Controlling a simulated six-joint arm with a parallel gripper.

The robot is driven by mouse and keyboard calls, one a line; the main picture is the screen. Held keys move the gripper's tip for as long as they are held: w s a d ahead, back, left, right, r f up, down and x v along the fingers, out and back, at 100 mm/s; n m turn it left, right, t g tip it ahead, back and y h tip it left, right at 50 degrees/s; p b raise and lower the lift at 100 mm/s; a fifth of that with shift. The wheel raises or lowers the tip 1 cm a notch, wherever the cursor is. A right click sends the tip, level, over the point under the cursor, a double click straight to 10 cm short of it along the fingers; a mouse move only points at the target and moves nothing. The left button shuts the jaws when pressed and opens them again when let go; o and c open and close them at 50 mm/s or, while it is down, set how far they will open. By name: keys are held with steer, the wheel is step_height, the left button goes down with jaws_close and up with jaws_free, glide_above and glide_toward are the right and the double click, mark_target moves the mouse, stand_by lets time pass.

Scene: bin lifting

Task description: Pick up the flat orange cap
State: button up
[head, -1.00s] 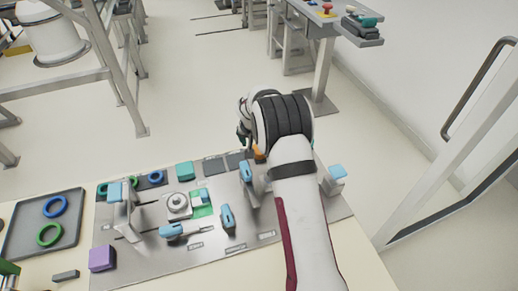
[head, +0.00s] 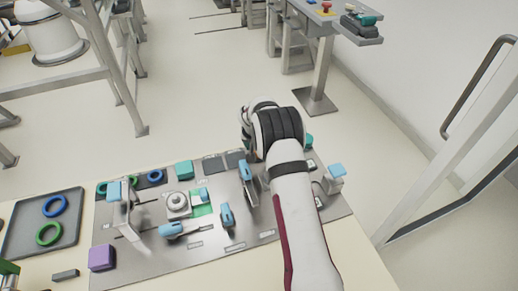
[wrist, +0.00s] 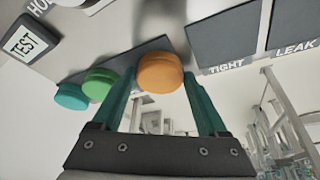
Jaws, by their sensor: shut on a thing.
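The flat orange cap (wrist: 160,72) is a round disc between the tips of my gripper (wrist: 160,88) in the wrist view. The two dark green fingers are shut on it, one at each side. A green cap (wrist: 100,84) and a teal cap (wrist: 70,97) are to its left, apart from the fingers. In the head view my arm and wrist hide the orange cap and the fingertips, near the far right part of the metal board (head: 205,255).
Dark pads marked TIGHT (wrist: 222,40) and LEAK (wrist: 293,25) are beside the cap in the wrist view. In the head view, blue-handled fixtures (head: 227,215) crowd the board left of my arm. A light blue block (head: 336,171) stands at its right. A tray with rings (head: 22,245) lies far left.

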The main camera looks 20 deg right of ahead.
steer(key=r, duration=0.4)
steer(key=shift+s+d+r, duration=0.15)
steer(key=shift+d+r, duration=0.15)
steer(key=s+d+r, duration=0.6)
steer(key=s+d, duration=0.1)
steer(key=d, duration=0.1)
steer(key=s+a, duration=0.1)
steer(key=a, duration=0.2)
steer(key=s+a, duration=0.2)
steer(key=s+a+f, duration=0.1)
steer(key=a, duration=0.2)
steer(key=shift+s+a, duration=0.35)
steer(key=shift+s+a+f, duration=0.1)
steer(key=shift+f, duration=2.25)
steer(key=shift+f, duration=0.5)
